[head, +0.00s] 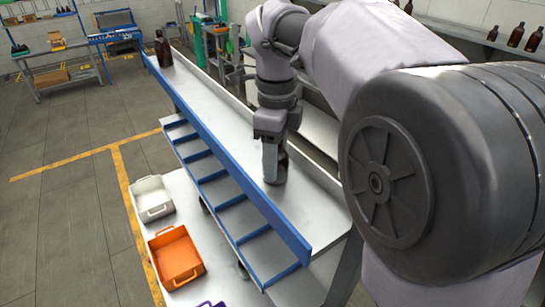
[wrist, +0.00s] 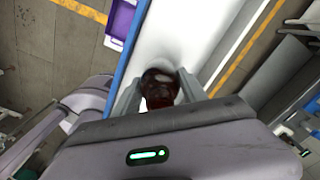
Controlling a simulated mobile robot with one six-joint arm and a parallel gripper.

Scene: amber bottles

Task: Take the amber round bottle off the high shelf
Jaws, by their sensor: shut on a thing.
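My gripper (head: 270,158) is shut on a dark amber bottle (head: 280,170) over the white top of the blue-edged shelf (head: 215,95). The bottle is upright and partly hidden behind a finger. Its base is at or just above the shelf top; I cannot tell which. In the wrist view the bottle (wrist: 160,86) sits between the two fingers of my gripper (wrist: 160,92), seen from above. Another dark amber bottle (head: 163,50) stands at the far left end of the same shelf.
A white bin (head: 152,196), an orange bin (head: 175,257) and a partly visible purple bin (head: 210,304) sit on the lower level at left. Several brown bottles (head: 516,37) stand on a shelf at the back right. The shelf top between the two bottles is clear.

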